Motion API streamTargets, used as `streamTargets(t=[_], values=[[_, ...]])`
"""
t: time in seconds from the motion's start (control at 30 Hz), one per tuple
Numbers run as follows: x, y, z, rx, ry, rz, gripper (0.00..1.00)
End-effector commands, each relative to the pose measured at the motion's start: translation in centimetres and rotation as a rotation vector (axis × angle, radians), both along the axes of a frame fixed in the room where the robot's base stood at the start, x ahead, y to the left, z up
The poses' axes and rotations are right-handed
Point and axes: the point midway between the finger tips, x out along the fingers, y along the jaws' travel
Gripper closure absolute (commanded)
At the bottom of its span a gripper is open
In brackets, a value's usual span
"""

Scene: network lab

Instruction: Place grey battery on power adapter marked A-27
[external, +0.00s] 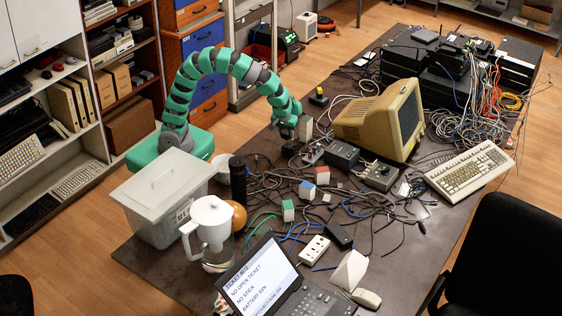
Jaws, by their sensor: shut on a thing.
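My gripper (296,125) is at the end of the green arm, over the far left part of the table. It is shut on a small light grey block (306,129), which looks like the grey battery. Dark adapter boxes sit near it: a larger box (341,154) to the right and below, another box (382,175) further right, and a smaller one (312,154) just below the gripper. Any A-27 marking is too small to read. I cannot tell whether the block touches anything beneath it.
Tangled cables (350,205) cover the middle of the table. A beige monitor (380,117) stands right of the gripper. Small blocks with red (322,175), blue (307,190) and green (288,210) faces lie nearer. A lidded grey bin (165,195), white jug (211,222) and laptop (262,280) fill the front left.

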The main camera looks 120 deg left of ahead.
Motion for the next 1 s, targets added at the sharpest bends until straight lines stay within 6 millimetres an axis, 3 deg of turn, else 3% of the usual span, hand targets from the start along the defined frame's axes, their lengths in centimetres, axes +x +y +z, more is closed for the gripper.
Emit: streamTargets(t=[0.3,0.57,0.9,0.93,1.0], values=[[1.6,0.8,-0.3,0.001,-0.003,0.000,0.90],[1.4,0.7,-3.7,0.000,-0.002,-0.001,0.90],[1.4,0.8,-3.9,0.002,-0.003,0.000,0.90],[1.4,0.8,-3.8,0.002,-0.003,0.000,0.60],[1.4,0.8,-3.8,0.002,-0.003,0.000,0.43]])
